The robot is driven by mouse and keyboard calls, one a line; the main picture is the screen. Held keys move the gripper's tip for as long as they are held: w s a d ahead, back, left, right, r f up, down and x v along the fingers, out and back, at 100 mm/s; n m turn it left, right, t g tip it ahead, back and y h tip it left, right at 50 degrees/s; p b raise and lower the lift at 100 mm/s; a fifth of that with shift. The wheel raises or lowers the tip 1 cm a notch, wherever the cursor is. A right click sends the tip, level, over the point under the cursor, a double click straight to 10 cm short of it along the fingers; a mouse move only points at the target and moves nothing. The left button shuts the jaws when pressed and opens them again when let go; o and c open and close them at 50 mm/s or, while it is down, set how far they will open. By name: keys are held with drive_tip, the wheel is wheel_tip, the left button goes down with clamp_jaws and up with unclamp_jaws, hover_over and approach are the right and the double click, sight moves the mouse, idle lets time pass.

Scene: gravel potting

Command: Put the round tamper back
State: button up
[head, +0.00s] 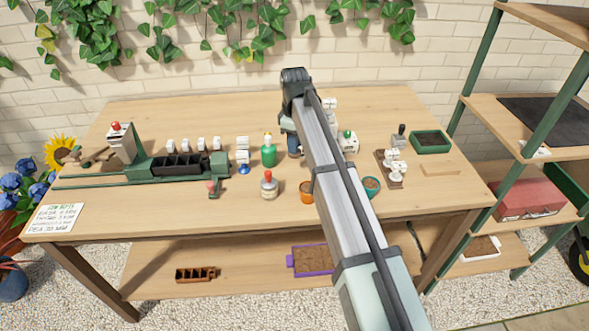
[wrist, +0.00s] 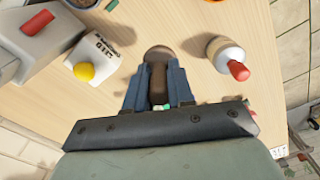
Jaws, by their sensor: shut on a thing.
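My gripper (wrist: 158,98) is shut on a brown, rounded thing that looks like the round tamper (wrist: 156,57), held between blue fingers in the wrist view. Its lower part is hidden by the fingers and gripper body. In the head view my arm covers most of the gripper; only a blue finger part (head: 293,146) shows, over the back middle of the table. The tamper cannot be made out there. I cannot tell whether it touches the table.
A green bottle (head: 268,153) and a red-topped bottle (head: 269,186) stand left of my arm. Orange (head: 306,192) and teal (head: 371,187) pots stand near the front. A brown rack with white pieces (head: 390,176) and a green tray (head: 431,150) are right.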

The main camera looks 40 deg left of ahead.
wheel_tip(320, 180, down, 9)
drive_tip(key=shift+r, duration=0.1)
idle(0.4)
drive_tip(key=shift+f, duration=0.2)
drive_tip(key=o, duration=0.9)
wheel_tip(320, 180, up, 12)
drive_tip(key=shift+r, duration=0.15)
idle(0.3)
